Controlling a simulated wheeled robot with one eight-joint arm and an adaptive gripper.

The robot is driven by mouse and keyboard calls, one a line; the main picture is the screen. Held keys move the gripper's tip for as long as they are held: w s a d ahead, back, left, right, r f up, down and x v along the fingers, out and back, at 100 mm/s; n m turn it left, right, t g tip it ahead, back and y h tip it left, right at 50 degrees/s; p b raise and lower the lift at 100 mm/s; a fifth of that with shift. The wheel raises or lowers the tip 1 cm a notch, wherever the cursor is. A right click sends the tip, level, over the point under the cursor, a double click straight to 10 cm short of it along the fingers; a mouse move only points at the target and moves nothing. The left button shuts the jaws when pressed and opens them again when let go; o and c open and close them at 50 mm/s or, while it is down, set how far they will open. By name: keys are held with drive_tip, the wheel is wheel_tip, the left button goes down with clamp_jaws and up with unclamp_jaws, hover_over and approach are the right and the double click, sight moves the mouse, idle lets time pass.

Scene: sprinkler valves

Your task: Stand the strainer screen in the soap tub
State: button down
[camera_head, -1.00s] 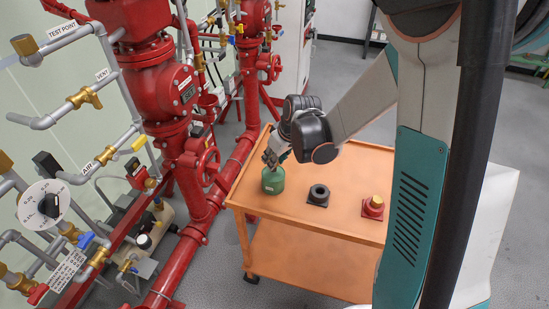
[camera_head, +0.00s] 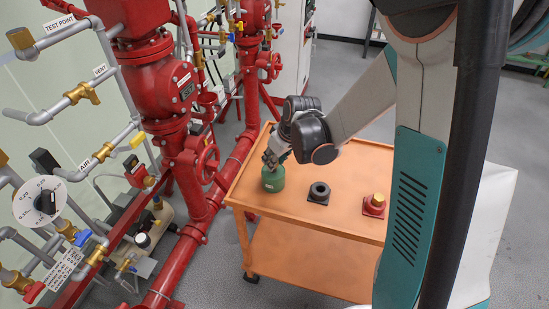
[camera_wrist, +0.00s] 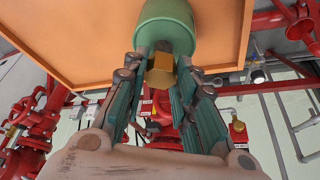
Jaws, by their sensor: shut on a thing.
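The green soap tub (camera_head: 273,185) stands upright on the near left part of the orange cart top; it shows at the top of the wrist view (camera_wrist: 166,18). My gripper (camera_head: 271,160) is right over the tub. In the wrist view my gripper (camera_wrist: 164,62) is shut on a brass hex-headed piece, which I take to be the strainer screen (camera_wrist: 160,76). A greyish part of it shows between the fingertips by the tub's rim. The tub's inside is hidden, so I cannot tell how deep the piece reaches.
On the orange cart (camera_head: 340,160) stand a black round holder (camera_head: 318,193) and a red base with a brass top (camera_head: 374,204), both right of the tub. Red valves and pipes (camera_head: 180,100) rise close on the left. The cart's middle is otherwise clear.

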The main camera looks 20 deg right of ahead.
drive_tip(key=shift+f+b, duration=1)
drive_tip(key=shift+f, duration=0.2)
drive_tip(key=c, duration=1.2)
unclamp_jaws()
drive_tip(key=shift+r, duration=0.1)
drive_tip(key=shift+r, duration=0.1)
drive_tip(key=shift+p+v, duration=2.7)
drive_tip(key=shift+v, duration=1.25)
drive_tip(key=s+r+m+t, duration=0.1)
drive_tip(key=s+r, duration=0.4)
drive_tip(key=s, duration=0.1)
drive_tip(key=s+a+r+m+t+h, duration=0.1)
drive_tip(key=s+r+m, duration=0.1)
drive_tip(key=s+r, duration=0.3)
drive_tip(key=s+r+m+t, duration=0.1)
drive_tip(key=s+r, duration=0.4)
drive_tip(key=s, duration=0.3)
drive_tip(key=shift+s+a+r+m+h+b, duration=0.15)
drive_tip(key=shift+s+a+m+h+b, duration=0.05)
drive_tip(key=shift+s+m+h+b, duration=0.2)
